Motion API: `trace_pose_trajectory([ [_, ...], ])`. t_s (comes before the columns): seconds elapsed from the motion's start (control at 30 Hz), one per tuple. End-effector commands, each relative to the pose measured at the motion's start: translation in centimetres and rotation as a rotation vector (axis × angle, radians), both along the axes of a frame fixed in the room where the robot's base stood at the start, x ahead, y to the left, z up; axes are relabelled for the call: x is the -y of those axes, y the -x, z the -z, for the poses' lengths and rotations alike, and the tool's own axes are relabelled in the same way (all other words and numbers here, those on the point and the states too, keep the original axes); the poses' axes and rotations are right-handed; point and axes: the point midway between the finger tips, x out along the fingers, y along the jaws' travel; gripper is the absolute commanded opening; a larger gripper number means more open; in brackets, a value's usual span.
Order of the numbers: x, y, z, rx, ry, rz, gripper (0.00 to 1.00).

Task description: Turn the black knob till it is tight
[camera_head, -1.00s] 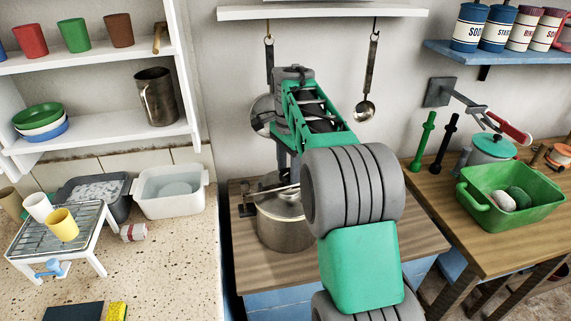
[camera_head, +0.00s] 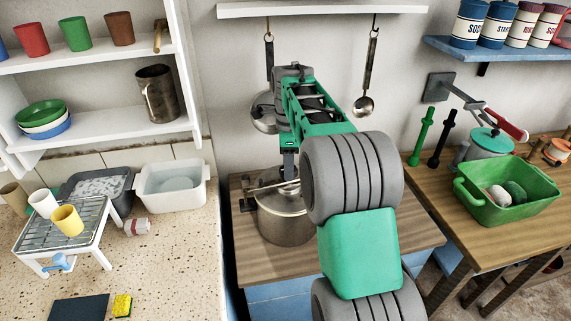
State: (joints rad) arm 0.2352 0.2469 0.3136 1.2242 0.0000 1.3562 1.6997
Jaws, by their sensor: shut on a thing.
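A metal pot (camera_head: 283,224) with a flat lid and a bar across its top stands on the wooden counter. My gripper (camera_head: 289,176) points straight down at the middle of the lid, at the end of my green and grey arm. Its jaws are small in this view and partly covered by my arm. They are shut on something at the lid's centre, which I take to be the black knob. The knob itself cannot be made out clearly, and its tightness cannot be seen.
A ladle (camera_head: 366,88) and a round pan hang behind my arm. A green basin (camera_head: 480,208) stands on the right bench. At left are a wire-topped stand (camera_head: 45,230) with cups and a white tub (camera_head: 150,195). A shelf (camera_head: 320,12) runs above.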

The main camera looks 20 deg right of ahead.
Motion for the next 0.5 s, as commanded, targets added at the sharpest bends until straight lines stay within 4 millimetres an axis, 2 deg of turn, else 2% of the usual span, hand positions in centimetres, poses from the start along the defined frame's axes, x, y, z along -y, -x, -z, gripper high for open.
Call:
trace_pose_trajectory([
  [0.3, 0.0, 0.09, 0.13, -0.004, 0.0, 0.001, 0.07],
  [0.33, -0.01, 0.1, 0.13, -0.004, 0.0, 0.001, 0.5],
  [0.5, -0.01, 0.06, 0.09, -0.003, -0.001, 0.0, 0.64],
])
